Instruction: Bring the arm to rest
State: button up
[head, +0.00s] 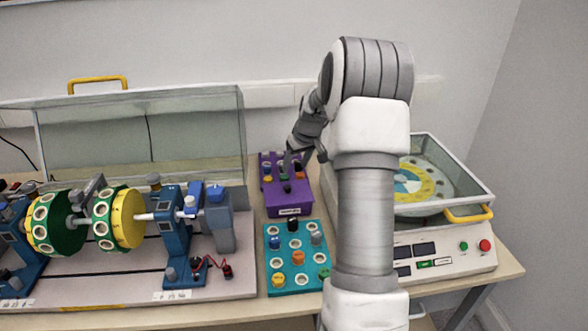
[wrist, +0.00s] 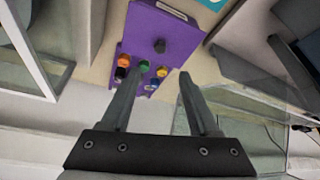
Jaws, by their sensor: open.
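My gripper (wrist: 152,85) is open and empty in the wrist view, its two fingers apart. It is over the end of a purple box (wrist: 185,32) that carries small coloured knobs and a dark knob. In the head view my arm reaches up and bends over the table, and my gripper (head: 291,160) is small above the purple box (head: 289,210). Part of the box's top is hidden behind the gripper. I cannot tell whether the fingertips touch anything.
A teal tray (head: 283,244) with several round pieces lies in front of the purple box. A rotor rig with a yellow and green disc (head: 127,218) and a clear cover (head: 140,130) stands left. A machine with a yellow handle (head: 468,214) stands right. A wall closes the back.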

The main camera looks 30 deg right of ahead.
jog(key=shift+r, duration=0.1)
dwell(0.5)
jog(key=s+a+r+m+h, duration=0.1)
jog(key=s+a+r+m, duration=0.1)
jog(key=s+a+r, duration=1.2)
jog(key=s+a+r+n+y, duration=0.1)
jog(key=s+a+n, duration=0.2)
jog(key=s+a, duration=1.2)
jog(key=shift+s+t, duration=0.4)
jog(key=shift+s, duration=0.75)
jog(key=shift+s+f, duration=0.1)
jog(key=shift+s, duration=0.15)
jog(key=shift+c, duration=0.9)
jog(key=shift+a, duration=0.1)
jog(key=shift+a, duration=0.2)
